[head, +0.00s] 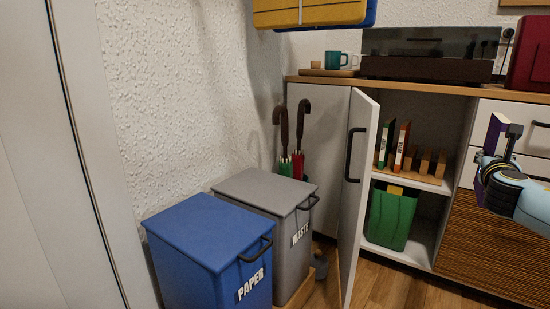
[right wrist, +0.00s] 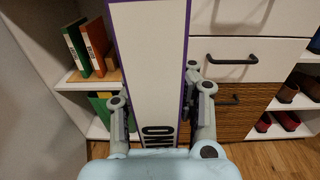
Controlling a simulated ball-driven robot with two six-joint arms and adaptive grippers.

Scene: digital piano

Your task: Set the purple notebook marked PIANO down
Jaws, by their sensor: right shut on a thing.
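The purple notebook (right wrist: 150,55) fills the middle of the right wrist view, a white face with a purple border and dark letters, partly hidden low down, that look like the end of PIANO. In the head view the notebook (head: 494,132) shows only as a thin purple edge at the right. My right gripper (head: 507,140) is shut on it and holds it upright in the air, in front of the cabinet. In the wrist view the fingers of the right gripper (right wrist: 157,103) lie along both sides of the notebook. My left gripper is not in view.
An open cabinet door (head: 357,200) juts out left of the shelves. The upper shelf (head: 425,182) holds a green and a red binder in a wooden rack; a green bin (head: 391,215) stands below. Blue PAPER (head: 210,240) and grey WASTE (head: 268,195) bins stand left.

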